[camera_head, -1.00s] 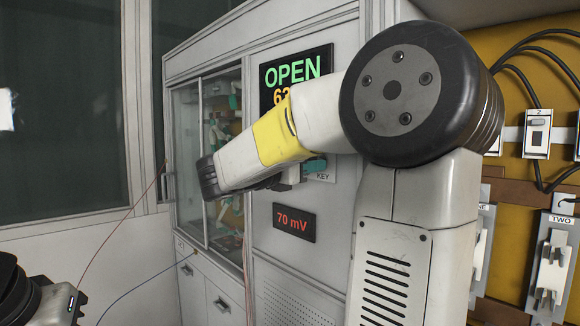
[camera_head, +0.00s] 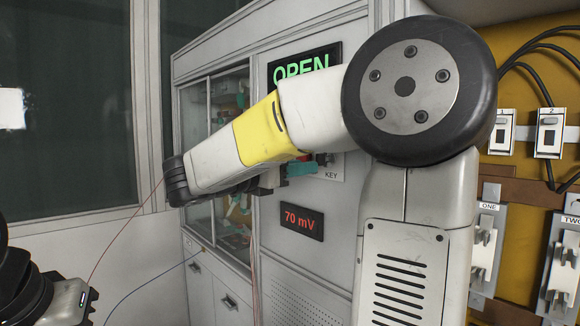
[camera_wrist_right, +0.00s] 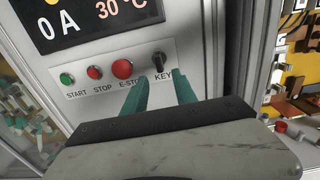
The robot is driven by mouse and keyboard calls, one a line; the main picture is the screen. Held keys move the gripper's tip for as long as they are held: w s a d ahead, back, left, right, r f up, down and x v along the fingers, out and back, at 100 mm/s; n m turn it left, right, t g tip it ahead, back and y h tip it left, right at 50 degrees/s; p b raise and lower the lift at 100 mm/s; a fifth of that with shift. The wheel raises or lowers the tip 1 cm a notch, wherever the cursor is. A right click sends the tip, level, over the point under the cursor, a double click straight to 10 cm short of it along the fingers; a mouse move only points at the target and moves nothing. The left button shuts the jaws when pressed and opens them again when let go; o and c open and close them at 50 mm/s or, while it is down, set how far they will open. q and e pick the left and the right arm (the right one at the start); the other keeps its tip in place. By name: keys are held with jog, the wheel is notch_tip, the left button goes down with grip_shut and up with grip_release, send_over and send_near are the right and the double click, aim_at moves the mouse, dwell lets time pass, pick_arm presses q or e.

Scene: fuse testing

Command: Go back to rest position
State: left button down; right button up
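My right gripper (camera_wrist_right: 161,79) shows in the right wrist view as two teal fingers spread apart with nothing between them. They point at the panel just short of the black key switch (camera_wrist_right: 158,62), which appears between and beyond the tips. Whether they touch the panel I cannot tell. In the head view my right gripper (camera_head: 301,168) is partly hidden behind my right forearm, near the KEY label (camera_head: 331,175). Part of my left arm shows at the lower left of the head view, but its fingers are out of sight.
The cabinet display (camera_head: 302,66) reads OPEN, partly covered by my arm; a smaller display (camera_head: 301,221) reads 70 mV. START (camera_wrist_right: 66,78), STOP (camera_wrist_right: 95,72) and E-STOP (camera_wrist_right: 122,69) buttons sit left of the key. Racks labelled ONE (camera_head: 486,243) and TWO (camera_head: 562,265) hang at right.

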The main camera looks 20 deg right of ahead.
jog(key=shift+s+a, duration=0.2)
jog(key=shift+a, duration=0.15)
jog(key=s+d+f+m+g+y, duration=0.1)
jog(key=s+f+m+g+y, duration=0.1)
jog(key=s+f+m+y, duration=0.35)
jog(key=s+d+f+m+g+y, duration=0.25)
jog(key=s+f, duration=0.35)
jog(key=f, duration=0.5)
jog(key=s+a+f+m+t+y, duration=0.1)
jog(key=a+f+m+t+y, duration=0.1)
jog(key=a+m+y, duration=0.3)
jog(key=s+a+f+m+t+y, duration=0.1)
jog(key=s+a+f+m+y, duration=0.1)
jog(key=a+m+y, duration=0.3)
jog(key=a+m, duration=0.2)
jog(key=m, duration=0.2)
jog(key=shift+s+a+f+t+y, duration=0.3)
jog(key=shift+t+y, duration=0.05)
jog(key=shift+y, duration=0.05)
jog(key=shift+o, duration=0.5)
